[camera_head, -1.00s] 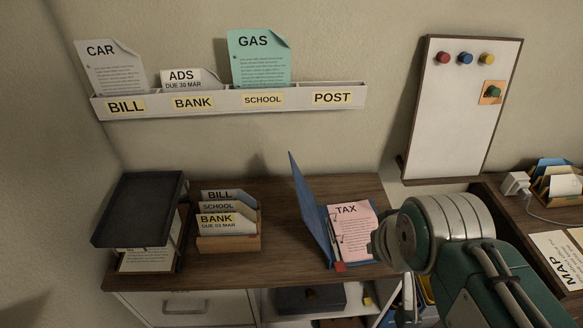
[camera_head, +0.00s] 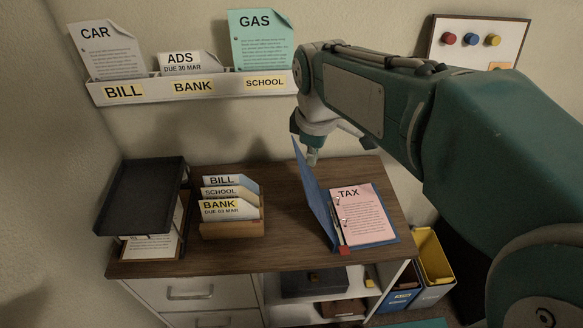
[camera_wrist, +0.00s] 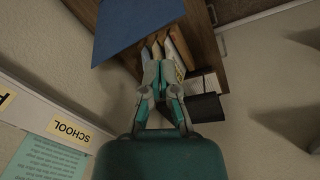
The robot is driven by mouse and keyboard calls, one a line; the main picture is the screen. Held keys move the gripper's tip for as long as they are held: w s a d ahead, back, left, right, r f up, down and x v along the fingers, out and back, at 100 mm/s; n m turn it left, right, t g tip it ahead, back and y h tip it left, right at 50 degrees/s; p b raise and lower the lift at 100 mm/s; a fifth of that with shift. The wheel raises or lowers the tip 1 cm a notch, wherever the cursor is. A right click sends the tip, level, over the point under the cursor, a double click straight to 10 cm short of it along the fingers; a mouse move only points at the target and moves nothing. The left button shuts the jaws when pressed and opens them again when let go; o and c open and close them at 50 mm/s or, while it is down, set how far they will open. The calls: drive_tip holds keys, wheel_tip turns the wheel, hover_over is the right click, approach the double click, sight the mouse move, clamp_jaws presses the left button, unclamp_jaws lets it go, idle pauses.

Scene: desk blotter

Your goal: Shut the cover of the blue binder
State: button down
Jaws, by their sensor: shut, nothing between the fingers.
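The blue binder (camera_head: 377,238) lies open on the wooden desk top, with a pink TAX sheet (camera_head: 357,213) and metal rings inside. Its blue cover (camera_head: 316,200) stands up at the binder's left side, leaning left. My gripper (camera_head: 312,160) points down behind the cover's upper part, partly hidden by it. In the wrist view the closed fingers (camera_wrist: 157,52) hold nothing, and the cover (camera_wrist: 130,25) is just beyond them at the top left. I cannot tell whether the fingers touch the cover.
A file box (camera_head: 232,228) with BILL, SCHOOL and BANK cards stands left of the binder. A black tray (camera_head: 145,190) is at the far left. A wall rack (camera_head: 150,91) with papers hangs behind. Desk surface shows between box and cover.

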drive_tip(key=w+a+f+n+g, duration=0.2)
drive_tip(key=w+a+f+n, duration=0.2)
drive_tip(key=w+a+n, duration=0.25)
wheel_tip(320, 180, down, 11)
drive_tip(key=shift+h, duration=0.3)
drive_tip(key=d, duration=0.1)
drive_tip(key=d+r, duration=0.1)
drive_tip(key=w+d+r, duration=0.1)
drive_tip(key=d, duration=0.1)
drive_tip(key=shift+w+d, duration=0.1)
drive_tip(key=shift+m, duration=0.25)
